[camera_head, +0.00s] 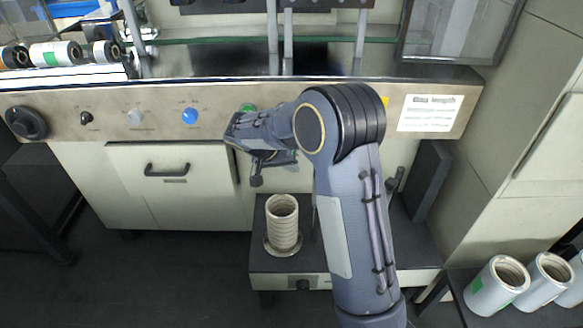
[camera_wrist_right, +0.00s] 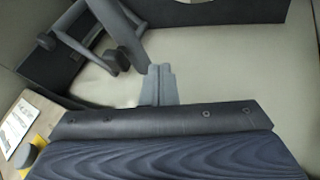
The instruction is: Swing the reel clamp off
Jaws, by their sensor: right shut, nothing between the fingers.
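In the right wrist view my right gripper (camera_wrist_right: 160,84) is shut and empty, its two pale grey fingertips together. In the head view my right arm covers those fingers. A dark grey lever with a rounded knob, seemingly the reel clamp (camera_wrist_right: 122,35), stands beyond the fingertips in the wrist view, with a dark panel behind it. The fingers look close to the foot of its bar; I cannot tell whether they touch. In the head view only a small dark end of this lever (camera_head: 396,178) shows right of my arm. My left gripper is out of view.
A ridged beige core (camera_head: 283,225) stands upright on a low shelf under the machine front. White reels (camera_head: 497,285) stand at the lower right. The control panel carries a blue button (camera_head: 189,116) and a label (camera_head: 430,113). The dark floor at the left is clear.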

